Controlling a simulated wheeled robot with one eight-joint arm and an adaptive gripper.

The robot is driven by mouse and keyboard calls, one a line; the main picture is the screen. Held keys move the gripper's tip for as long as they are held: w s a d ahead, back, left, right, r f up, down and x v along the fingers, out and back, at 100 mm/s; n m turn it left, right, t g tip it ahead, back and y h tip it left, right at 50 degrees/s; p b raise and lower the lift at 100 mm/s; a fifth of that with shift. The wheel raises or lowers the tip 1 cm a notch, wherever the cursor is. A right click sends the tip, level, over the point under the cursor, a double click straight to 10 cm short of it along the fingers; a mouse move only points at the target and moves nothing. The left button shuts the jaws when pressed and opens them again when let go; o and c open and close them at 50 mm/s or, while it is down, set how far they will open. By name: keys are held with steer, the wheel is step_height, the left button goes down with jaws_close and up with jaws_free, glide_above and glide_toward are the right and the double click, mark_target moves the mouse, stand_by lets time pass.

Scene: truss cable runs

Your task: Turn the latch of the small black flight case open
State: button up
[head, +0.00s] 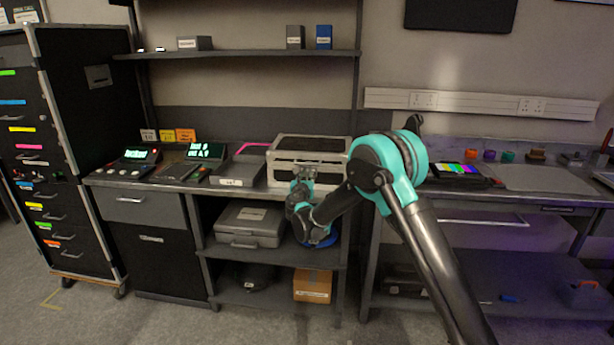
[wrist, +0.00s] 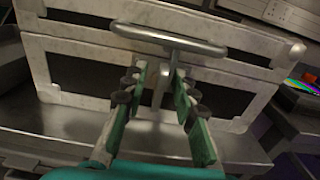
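The small flight case (head: 283,158) stands on the workbench, with black panels and pale metal edging. It fills the wrist view (wrist: 60,105), seen slightly tilted. Its latch (wrist: 168,40) is a grey metal T-shaped handle on the front face, with the crossbar lying roughly level and a stem below it. A gap shows between the fingers; contact with the stem is unclear. In the head view my gripper (head: 303,174) partly hides the case front.
A shelf (head: 235,53) runs above the bench. Control panels (head: 205,151) stand left of the case; a colour-bar screen (head: 457,169) lies to the right. A grey case (head: 250,222) and a cardboard box (head: 312,285) sit on the shelves below.

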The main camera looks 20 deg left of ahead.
steer(key=shift+c, duration=0.2)
jaws_close()
steer(key=shift+a+m, duration=0.1)
steer(key=shift+m, duration=0.2)
steer(key=m, duration=1.1)
steer(key=shift+m, duration=0.3)
steer(key=m, duration=0.5)
steer(key=shift+f+m, duration=0.2)
steer(key=shift+m, duration=0.1)
steer(key=shift+w, duration=0.1)
